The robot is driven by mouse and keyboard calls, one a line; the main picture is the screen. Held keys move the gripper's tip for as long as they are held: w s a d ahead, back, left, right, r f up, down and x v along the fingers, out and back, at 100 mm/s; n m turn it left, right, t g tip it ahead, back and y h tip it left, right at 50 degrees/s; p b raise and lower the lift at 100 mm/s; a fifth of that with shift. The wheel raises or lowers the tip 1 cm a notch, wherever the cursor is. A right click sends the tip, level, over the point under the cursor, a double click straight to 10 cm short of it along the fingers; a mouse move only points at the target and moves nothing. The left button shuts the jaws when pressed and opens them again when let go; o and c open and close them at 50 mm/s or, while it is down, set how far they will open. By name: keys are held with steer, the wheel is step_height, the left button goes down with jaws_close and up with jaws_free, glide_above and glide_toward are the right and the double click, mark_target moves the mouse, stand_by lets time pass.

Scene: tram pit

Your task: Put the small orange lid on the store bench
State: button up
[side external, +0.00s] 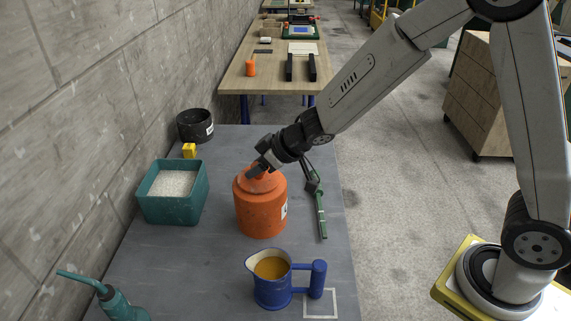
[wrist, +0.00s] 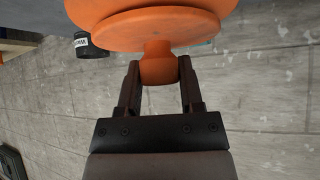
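The small orange lid (wrist: 160,28) has a round knob and is at the top of the orange canister (side external: 261,211), which stands on the grey table. In the side view the lid (side external: 259,182) is partly hidden by my gripper (side external: 260,168). In the wrist view my gripper (wrist: 160,72) has one finger on each side of the knob, close against it. I cannot tell if the lid is seated or slightly raised. A wooden bench (side external: 270,77), likely the store bench, stands beyond the grey table.
The wooden bench holds an orange item (side external: 250,68) and two black bars (side external: 300,67). A wall runs along the left.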

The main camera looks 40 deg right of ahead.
jaws_close()
steer(key=shift+r, duration=0.2)
steer(key=shift+r, duration=4.8)
